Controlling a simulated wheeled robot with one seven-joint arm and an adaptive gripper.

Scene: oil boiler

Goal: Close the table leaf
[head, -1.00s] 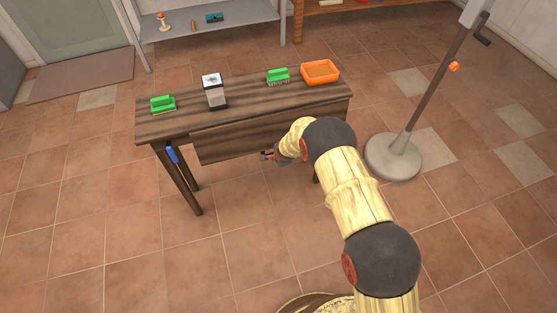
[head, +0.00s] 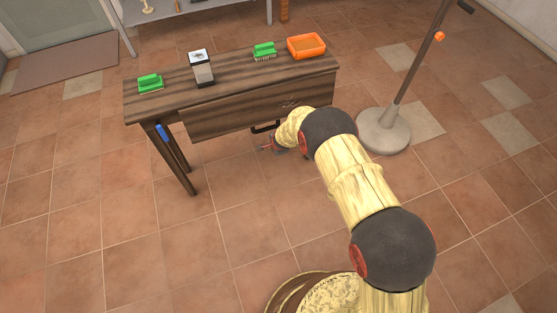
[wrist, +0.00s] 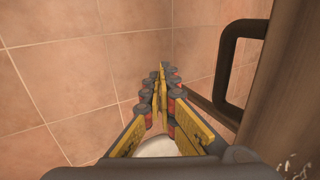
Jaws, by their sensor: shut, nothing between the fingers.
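The table leaf (head: 225,113) is a dark brown wood panel along the front side of the wooden table (head: 230,80). It hangs down from the tabletop at a slope I cannot judge exactly. A black bar handle (head: 265,127) is near its lower edge. In the wrist view the handle (wrist: 232,65) and part of the leaf (wrist: 290,95) are at the right. My gripper (head: 266,147) is just below the handle in the head view. In the wrist view my gripper (wrist: 161,75) is shut and empty, to the left of the handle and apart from it.
On the tabletop are two green brushes (head: 150,83) (head: 265,51), a black and white container (head: 202,68) and an orange tray (head: 306,46). A grey stand with a round base (head: 383,130) is right of the table. The tiled floor in front is clear.

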